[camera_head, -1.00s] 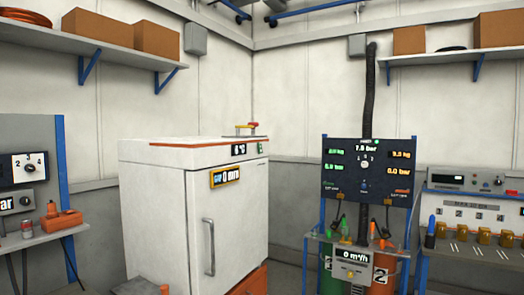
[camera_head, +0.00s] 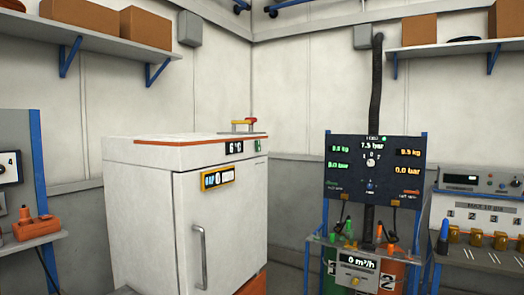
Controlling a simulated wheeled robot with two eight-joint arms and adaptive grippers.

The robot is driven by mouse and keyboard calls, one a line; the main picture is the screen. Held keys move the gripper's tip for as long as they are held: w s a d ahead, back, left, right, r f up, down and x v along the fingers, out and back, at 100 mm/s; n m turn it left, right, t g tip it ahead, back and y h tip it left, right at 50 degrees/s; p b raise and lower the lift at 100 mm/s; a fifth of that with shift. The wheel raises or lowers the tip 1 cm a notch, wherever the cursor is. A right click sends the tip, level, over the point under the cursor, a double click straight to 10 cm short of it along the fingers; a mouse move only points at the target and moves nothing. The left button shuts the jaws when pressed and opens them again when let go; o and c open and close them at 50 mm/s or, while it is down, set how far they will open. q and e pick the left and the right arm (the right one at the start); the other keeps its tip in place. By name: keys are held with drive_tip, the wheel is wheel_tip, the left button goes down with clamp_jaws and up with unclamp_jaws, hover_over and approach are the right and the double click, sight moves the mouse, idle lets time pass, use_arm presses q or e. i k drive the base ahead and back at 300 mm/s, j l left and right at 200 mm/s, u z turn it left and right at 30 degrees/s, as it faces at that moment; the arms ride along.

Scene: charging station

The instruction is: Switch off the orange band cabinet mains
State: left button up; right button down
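A white cabinet (camera_head: 140,212) with an orange band (camera_head: 185,140) along its top edge stands left of the middle. Its door (camera_head: 235,215) is shut and has a vertical handle (camera_head: 199,257). A dark display (camera_head: 235,148) reading about 6 °C sits at the top front. A small green switch-like part (camera_head: 257,146) is to the right of that display; its position is too small to read. Neither of my grippers is in view.
A dark gauge panel (camera_head: 345,195) on a blue frame stands to the right, with a flow display (camera_head: 357,264) and cylinders below. A bench with instruments (camera_head: 482,215) is at far right. Wall shelves (camera_head: 90,42) hold boxes.

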sight(258, 148)
drive_tip(key=i+l, duration=0.1)
drive_tip(key=i, duration=0.5)
drive_tip(key=i+l, duration=0.15)
drive_tip(key=i, duration=0.5)
drive_tip(key=i+l+u, duration=0.1)
drive_tip(key=i, duration=0.5)
drive_tip(key=i+l, duration=0.2)
drive_tip(key=i, duration=0.4)
